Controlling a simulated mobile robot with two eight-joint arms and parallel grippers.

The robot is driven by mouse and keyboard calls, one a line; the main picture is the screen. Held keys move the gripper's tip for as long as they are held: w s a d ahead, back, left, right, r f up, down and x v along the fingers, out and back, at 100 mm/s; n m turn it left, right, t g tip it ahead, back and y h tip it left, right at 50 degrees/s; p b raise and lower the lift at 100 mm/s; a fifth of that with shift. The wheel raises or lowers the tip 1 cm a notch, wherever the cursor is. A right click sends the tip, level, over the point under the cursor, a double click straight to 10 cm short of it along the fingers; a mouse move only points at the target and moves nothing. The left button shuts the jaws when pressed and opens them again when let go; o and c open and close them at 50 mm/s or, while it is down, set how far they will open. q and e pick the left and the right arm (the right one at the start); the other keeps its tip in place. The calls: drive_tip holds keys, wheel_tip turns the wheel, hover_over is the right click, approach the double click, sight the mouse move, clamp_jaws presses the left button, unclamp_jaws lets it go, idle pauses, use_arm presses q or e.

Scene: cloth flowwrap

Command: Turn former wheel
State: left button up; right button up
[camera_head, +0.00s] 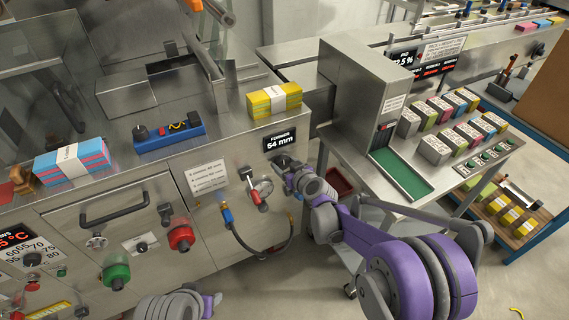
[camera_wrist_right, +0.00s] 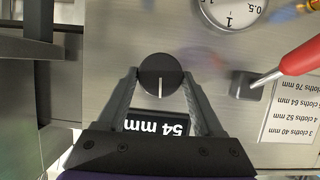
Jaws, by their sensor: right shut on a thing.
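The former wheel is a round black knob (camera_wrist_right: 160,78) with a white pointer line, on a steel panel. In the right wrist view the fingers of my right gripper (camera_wrist_right: 160,84) are shut on it from both sides. In the head view my right gripper (camera_head: 284,166) is at the panel and largely hides the knob. The display above the knob (camera_head: 280,141) reads "FORMER 54 mm"; it shows upside down in the wrist view (camera_wrist_right: 157,127). My left gripper (camera_head: 212,301) is low at the bottom edge; its jaws are not clear.
A white label (camera_head: 206,177) lists cloth counts with mm values, including 4 cloths 52 mm. A red-handled lever (camera_wrist_right: 295,60) and a gauge (camera_wrist_right: 232,10) are close beside the knob. A yellow pack (camera_head: 274,100) lies on the machine top above. A hose (camera_head: 240,237) hangs below.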

drive_tip(key=shift+d+m+g+y, duration=0.15)
drive_tip(key=shift+m+g+y, duration=0.15)
drive_tip(key=shift+m+y, duration=0.45)
drive_tip(key=shift+w+d+f+m+y, duration=0.1)
drive_tip(key=shift+m+y, duration=0.15)
drive_tip(key=shift+m, duration=0.3)
drive_tip(key=shift+d+m+y, duration=0.1)
drive_tip(key=shift+m+y, duration=0.1)
drive_tip(key=shift+m, duration=0.3)
drive_tip(key=shift+f+m+g+y+b, duration=0.1)
drive_tip(key=shift+m+g+y+b, duration=0.3)
drive_tip(key=shift+m+y, duration=0.45)
drive_tip(key=shift+m+y+b, duration=0.45)
drive_tip(key=shift+m+b, duration=0.1)
drive_tip(key=shift+m, duration=0.8)
drive_tip(key=o, duration=1.4)
